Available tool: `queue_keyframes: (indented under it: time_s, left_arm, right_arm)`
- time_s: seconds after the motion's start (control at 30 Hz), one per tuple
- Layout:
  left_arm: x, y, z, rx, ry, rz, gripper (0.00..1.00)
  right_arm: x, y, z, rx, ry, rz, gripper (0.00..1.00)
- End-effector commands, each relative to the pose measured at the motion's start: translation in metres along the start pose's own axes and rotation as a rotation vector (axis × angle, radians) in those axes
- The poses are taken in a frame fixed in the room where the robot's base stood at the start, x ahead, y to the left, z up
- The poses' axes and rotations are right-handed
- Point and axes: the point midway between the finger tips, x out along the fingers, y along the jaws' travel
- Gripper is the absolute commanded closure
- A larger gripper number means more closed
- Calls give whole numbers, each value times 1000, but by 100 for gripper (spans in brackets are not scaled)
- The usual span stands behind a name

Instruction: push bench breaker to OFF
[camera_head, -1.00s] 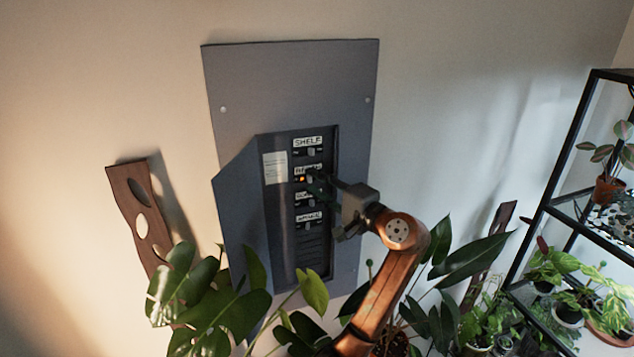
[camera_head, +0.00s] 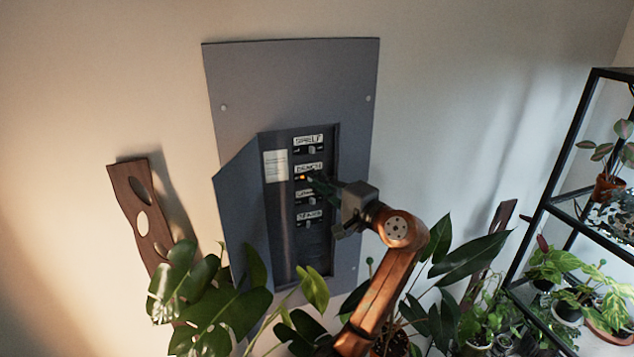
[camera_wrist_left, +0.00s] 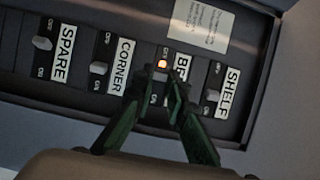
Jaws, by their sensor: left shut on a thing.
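The bench breaker (camera_head: 303,179) is the second from the top in the grey panel, under the BENCH label (camera_head: 309,169). A small orange light glows on it. In the left wrist view, the bench breaker (camera_wrist_left: 162,64) sits between the CORNER and SHELF breakers, its label partly covered by a finger. My left gripper (camera_head: 314,182) reaches it from the lower right. In the wrist view the green fingertips (camera_wrist_left: 171,84) are drawn together over the bench switch, shut on its lever. The lever is mostly hidden, so its position cannot be told. My right gripper is out of view.
The shelf breaker (camera_wrist_left: 213,95) and corner breaker (camera_wrist_left: 99,68) are close on either side; the spare breaker (camera_wrist_left: 42,43) is farther off. The panel's open door (camera_head: 236,220) is at left. Leafy plants (camera_head: 205,305) stand below, a black plant rack (camera_head: 548,205) at right.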

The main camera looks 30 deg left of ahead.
Motion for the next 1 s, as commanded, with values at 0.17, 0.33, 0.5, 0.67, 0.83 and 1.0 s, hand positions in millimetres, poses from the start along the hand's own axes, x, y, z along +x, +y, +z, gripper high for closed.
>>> queue_keyframes:
  time_s: [0.17,0.33,0.5,0.67,0.83,1.0]
  left_arm:
    - [1,0,3,0,62,4,100]
    - [2,-1,9,-2,194,6,100]
    - [5,-3,14,-1,333,7,100]
    - [7,-2,16,0,421,5,100]
    - [7,0,17,0,450,2,100]
    - [7,1,17,0,451,2,100]
  right_arm:
    - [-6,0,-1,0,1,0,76]
    - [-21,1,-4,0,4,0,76]
    - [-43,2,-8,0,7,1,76]
    - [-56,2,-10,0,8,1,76]
    - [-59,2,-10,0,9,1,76]
    - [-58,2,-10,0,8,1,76]
